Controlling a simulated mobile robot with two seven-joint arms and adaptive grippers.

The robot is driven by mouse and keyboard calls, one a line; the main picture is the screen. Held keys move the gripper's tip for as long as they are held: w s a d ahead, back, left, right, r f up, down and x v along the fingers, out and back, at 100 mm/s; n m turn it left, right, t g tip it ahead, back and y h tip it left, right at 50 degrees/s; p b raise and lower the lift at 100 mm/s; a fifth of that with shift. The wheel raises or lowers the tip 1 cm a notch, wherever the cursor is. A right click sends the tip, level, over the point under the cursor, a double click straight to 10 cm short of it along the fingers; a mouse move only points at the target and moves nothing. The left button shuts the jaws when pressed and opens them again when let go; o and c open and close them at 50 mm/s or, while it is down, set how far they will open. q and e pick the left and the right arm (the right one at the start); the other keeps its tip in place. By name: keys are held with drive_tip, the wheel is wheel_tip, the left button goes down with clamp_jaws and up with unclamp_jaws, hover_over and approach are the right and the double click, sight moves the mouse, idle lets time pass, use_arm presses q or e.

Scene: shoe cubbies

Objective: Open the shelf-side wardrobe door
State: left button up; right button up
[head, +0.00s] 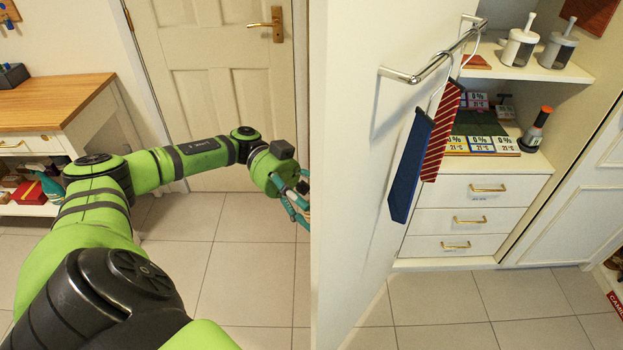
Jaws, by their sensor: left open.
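The wardrobe door (350,190) is a white panel that stands swung open in the middle of the head view, its near edge running from top to bottom. A metal rail (436,62) on its inner face holds a blue tie (409,168) and a red striped tie (442,133). My left gripper (299,203), with teal fingers, is open at the left of the door's near edge, on its outer side. The door edge hides part of the fingers, so I cannot tell whether they touch the door. My right gripper is not in view.
Right of the door are open shelves with white jars (519,42), a dark bottle (535,130) and white drawers (472,220). Another white panelled door (574,213) stands at the right. A wooden-topped cabinet (48,105) is at the left. The tiled floor (450,305) in front of the drawers is clear.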

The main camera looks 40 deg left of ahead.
use_arm(q)
drive_tip(key=w+a, duration=0.1)
drive_tip(key=a, duration=0.6)
drive_tip(key=shift+a, duration=0.2)
drive_tip(key=shift+w, duration=0.15)
